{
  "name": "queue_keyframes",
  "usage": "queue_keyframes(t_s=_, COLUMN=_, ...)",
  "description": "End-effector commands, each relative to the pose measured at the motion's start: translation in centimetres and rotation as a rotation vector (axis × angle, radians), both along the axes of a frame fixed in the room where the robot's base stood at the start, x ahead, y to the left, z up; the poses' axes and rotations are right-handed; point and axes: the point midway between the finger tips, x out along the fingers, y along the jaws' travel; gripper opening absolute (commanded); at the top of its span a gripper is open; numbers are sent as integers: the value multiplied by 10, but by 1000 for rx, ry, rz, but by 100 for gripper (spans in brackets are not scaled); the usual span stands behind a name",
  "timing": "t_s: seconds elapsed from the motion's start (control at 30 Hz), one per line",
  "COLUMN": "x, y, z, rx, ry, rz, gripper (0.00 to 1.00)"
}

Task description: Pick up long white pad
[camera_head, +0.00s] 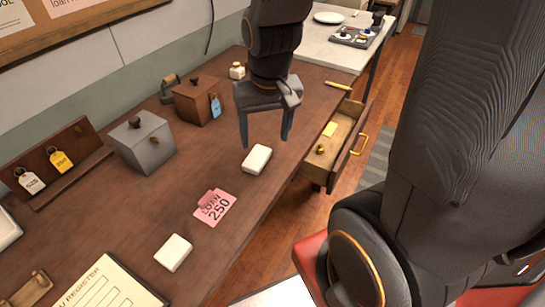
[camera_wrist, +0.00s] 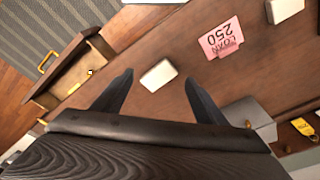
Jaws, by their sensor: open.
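Two small white pads lie flat on the brown desk (camera_head: 110,215). One white pad (camera_head: 257,159) is near the desk's right edge; it looks slightly oblong. In the wrist view this pad (camera_wrist: 158,75) appears between my fingertips, with bare desk showing on both sides. The other white pad (camera_head: 173,252) is nearer the front, and it also shows at the top right of the wrist view (camera_wrist: 284,10). My gripper (camera_head: 265,143) is open and empty, pointing down close to the first pad. Its height above the desk is hard to tell.
A pink loan tag (camera_head: 214,207) lies between the pads. A grey box (camera_head: 142,141) and a brown box (camera_head: 197,99) stand behind. An open drawer (camera_head: 336,143) juts out at the right. A register sheet (camera_head: 108,287) lies at the front.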

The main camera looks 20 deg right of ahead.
Motion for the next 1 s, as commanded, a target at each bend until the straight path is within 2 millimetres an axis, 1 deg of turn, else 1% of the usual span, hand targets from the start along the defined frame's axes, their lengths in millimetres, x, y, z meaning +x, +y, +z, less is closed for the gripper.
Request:
queue_keyframes(t_s=0.03, x=13, y=1, z=-16, rx=11, ry=18, rz=-73, gripper=66)
queue_keyframes(t_s=0.2, x=49, y=4, z=-46, rx=44, ry=88, rz=-390, gripper=66)
queue_keyframes(t_s=0.3, x=65, y=5, z=-58, rx=51, ry=120, rz=-543, gripper=66)
queue_keyframes(t_s=0.4, x=75, y=5, z=-65, rx=53, ry=140, rz=-647, gripper=66)
queue_keyframes(t_s=0.53, x=78, y=5, z=-73, rx=52, ry=153, rz=-704, gripper=66)
queue_keyframes(t_s=0.87, x=77, y=3, z=-101, rx=52, ry=154, rz=-706, gripper=66)
queue_keyframes(t_s=1.0, x=76, y=-1, z=-118, rx=51, ry=155, rz=-705, gripper=66)
